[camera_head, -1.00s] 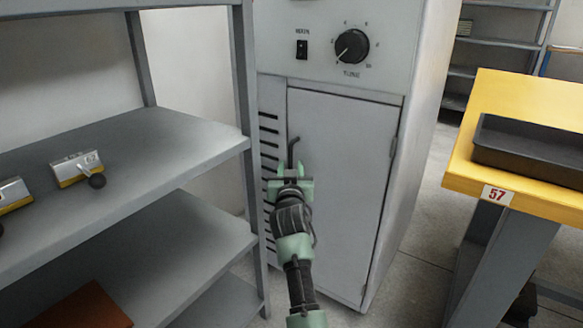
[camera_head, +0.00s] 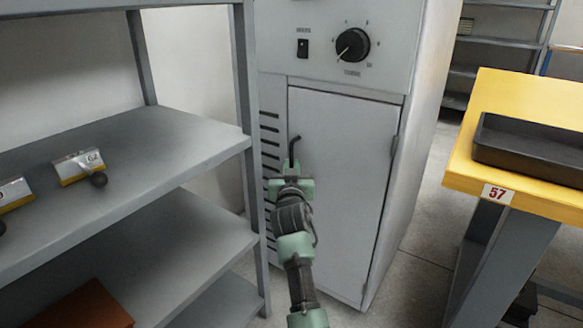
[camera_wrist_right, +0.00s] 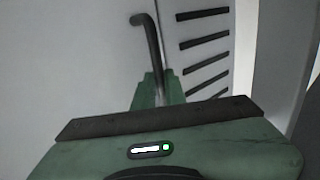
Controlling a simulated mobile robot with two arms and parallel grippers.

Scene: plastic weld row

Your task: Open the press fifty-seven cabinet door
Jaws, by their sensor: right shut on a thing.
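The cabinet door (camera_head: 345,190) is a light grey panel on the front of the press, below the dial. It looks shut, with a hinge on its right edge. A dark bar handle (camera_head: 292,148) stands near its left edge. My right gripper (camera_head: 290,178) is at the handle and shut on its lower part; the handle's bent top sticks out above the fingers. In the right wrist view the handle (camera_wrist_right: 152,45) rises from between the green fingers (camera_wrist_right: 158,88). The handle's lower end is hidden by the gripper. My left gripper is not in view.
A grey shelf rack (camera_head: 130,150) with tagged items stands close on the left. A yellow table (camera_head: 460,175) labelled 57 holds a dark tray (camera_head: 530,165) on the right. Bare floor (camera_head: 415,240) lies between the press and the table.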

